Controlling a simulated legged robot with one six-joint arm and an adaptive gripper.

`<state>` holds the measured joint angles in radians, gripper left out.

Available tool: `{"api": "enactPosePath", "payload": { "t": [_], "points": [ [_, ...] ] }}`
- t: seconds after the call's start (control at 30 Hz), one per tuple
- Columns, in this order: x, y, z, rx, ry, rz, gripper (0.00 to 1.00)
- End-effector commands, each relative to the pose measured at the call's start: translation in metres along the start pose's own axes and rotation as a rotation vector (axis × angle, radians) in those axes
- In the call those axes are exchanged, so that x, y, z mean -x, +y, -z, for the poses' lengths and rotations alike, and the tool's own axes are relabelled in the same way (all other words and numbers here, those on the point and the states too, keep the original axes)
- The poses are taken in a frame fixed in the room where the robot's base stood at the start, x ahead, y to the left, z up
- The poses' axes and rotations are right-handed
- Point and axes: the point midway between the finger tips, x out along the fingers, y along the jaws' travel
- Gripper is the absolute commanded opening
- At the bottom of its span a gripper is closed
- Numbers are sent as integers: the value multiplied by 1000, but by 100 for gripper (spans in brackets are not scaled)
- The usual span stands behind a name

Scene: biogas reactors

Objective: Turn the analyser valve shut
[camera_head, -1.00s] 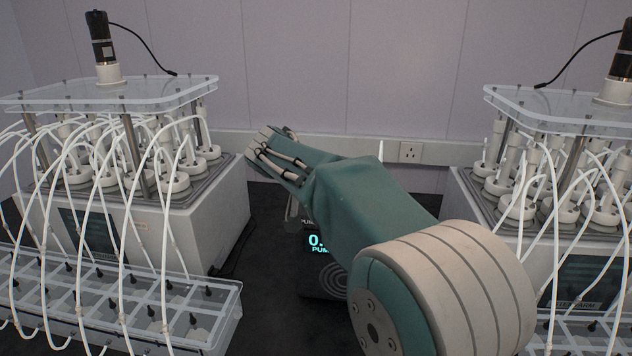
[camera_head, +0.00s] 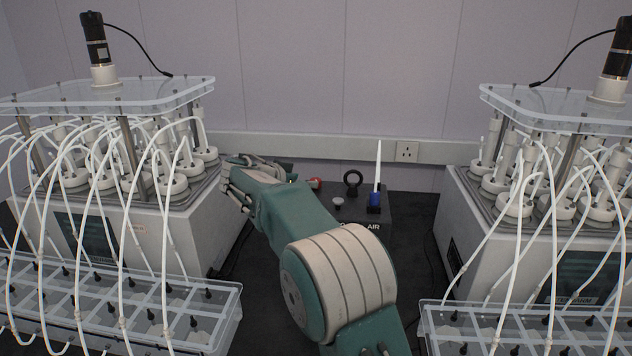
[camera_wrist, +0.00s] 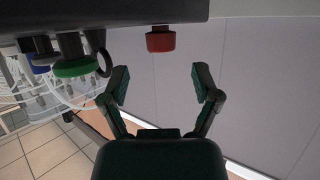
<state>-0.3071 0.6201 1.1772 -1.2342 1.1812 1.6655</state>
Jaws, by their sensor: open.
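A dark box (camera_head: 393,212) with "AIR" lettering stands at the back between the two reactor units. On it are a red knob (camera_head: 315,183), a black ring (camera_head: 353,179), a pale round knob (camera_head: 338,200) and a blue part (camera_head: 374,199) with a white rod. Which is the analyser valve, I cannot tell for sure. My gripper (camera_head: 236,178) is left of the box, by the left reactor unit. In the wrist view my gripper (camera_wrist: 160,72) is open and empty, with the red knob (camera_wrist: 160,40) apart from and between its fingertips. A green knob (camera_wrist: 76,65) is further left.
The left reactor unit (camera_head: 150,235) and right reactor unit (camera_head: 490,245) carry many white tubes. Clear vial racks (camera_head: 232,320) stand in front of them. A socket rail (camera_head: 430,152) runs along the wall. Some dark bench is free right of the box.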

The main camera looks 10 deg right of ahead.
Motion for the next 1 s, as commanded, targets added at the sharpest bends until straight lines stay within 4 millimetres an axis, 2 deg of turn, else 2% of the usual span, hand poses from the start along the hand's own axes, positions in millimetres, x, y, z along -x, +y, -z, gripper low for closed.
{"api": "enactPosePath", "payload": {
  "t": [0.1, 0.3, 0.67, 0.77, 0.8, 0.83, 0.87, 1.0],
  "points": [
    [-22, -1, -1, 1, 0, -2, 80],
    [-47, -1, 0, 1, 0, -1, 80],
    [-54, 0, 0, 1, 0, 1, 80],
    [-53, -1, 0, 1, 0, 1, 40],
    [-53, -1, 0, 2, 0, 1, 22],
    [-53, -1, 0, 2, 0, 1, 9],
    [-53, -1, -1, 2, 0, 1, 0],
    [-53, -1, -1, 2, 0, 2, 0]
  ]
}}
